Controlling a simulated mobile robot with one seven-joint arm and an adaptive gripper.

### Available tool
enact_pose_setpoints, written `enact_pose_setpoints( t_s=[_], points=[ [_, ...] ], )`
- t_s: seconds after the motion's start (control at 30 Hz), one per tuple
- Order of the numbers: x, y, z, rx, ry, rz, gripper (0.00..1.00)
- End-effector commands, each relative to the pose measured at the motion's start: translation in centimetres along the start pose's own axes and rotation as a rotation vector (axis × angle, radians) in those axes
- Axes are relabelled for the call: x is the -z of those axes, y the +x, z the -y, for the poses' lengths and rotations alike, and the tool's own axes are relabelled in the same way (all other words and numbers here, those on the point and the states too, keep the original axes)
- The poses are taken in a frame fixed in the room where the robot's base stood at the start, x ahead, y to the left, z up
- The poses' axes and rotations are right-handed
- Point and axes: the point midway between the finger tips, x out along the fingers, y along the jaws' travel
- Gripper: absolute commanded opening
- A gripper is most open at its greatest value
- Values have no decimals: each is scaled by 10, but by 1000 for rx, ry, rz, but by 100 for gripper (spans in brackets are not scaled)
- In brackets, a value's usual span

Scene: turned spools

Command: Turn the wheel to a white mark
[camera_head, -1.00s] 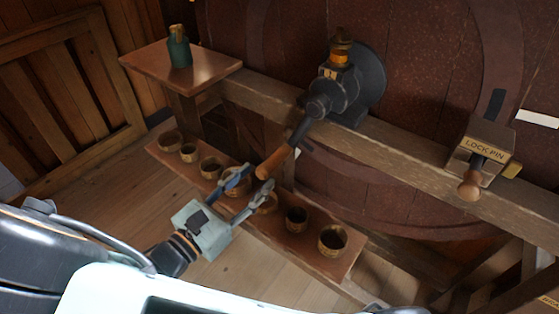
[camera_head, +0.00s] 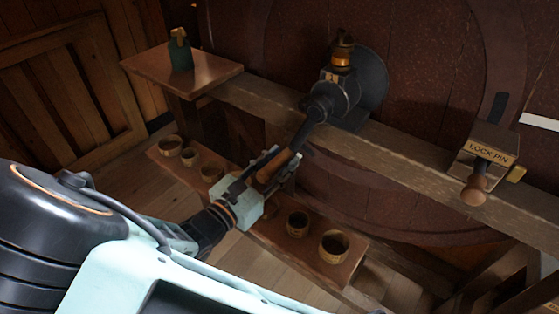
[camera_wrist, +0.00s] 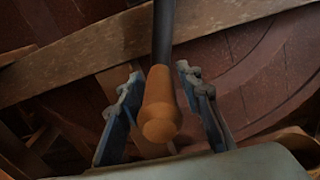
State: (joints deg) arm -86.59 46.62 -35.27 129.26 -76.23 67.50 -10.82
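The big dark red wooden wheel (camera_head: 430,110) stands behind a beam. A white mark (camera_head: 540,121) shows on it at the right edge of the head view. A black crank (camera_head: 338,90) on the beam carries an orange wooden handle (camera_head: 277,167) pointing down and left. My gripper (camera_head: 280,166) is open, with its fingers on either side of the handle. In the wrist view the handle (camera_wrist: 160,105) lies between the two fingers, with gaps visible on both sides. The lock pin (camera_head: 474,190) has a wooden knob and a labelled block on the beam.
A shelf (camera_head: 275,240) below the crank holds several small round cups, partly hidden by my gripper. A green bottle (camera_head: 181,52) stands on a small wooden table (camera_head: 140,63) at the upper left. The beam (camera_head: 420,165) runs across behind the handle.

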Motion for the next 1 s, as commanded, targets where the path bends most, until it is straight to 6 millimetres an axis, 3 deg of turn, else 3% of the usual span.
enact_pose_setpoints(
  t_s=[0.03,0.27,0.53,1.0],
  points=[
    [0,0,0,0,0,0,25],
    [0,0,0,0,0,0,0],
    [0,0,-1,0,4,-1,0],
    [-11,-1,-22,-7,138,5,0]
  ],
)
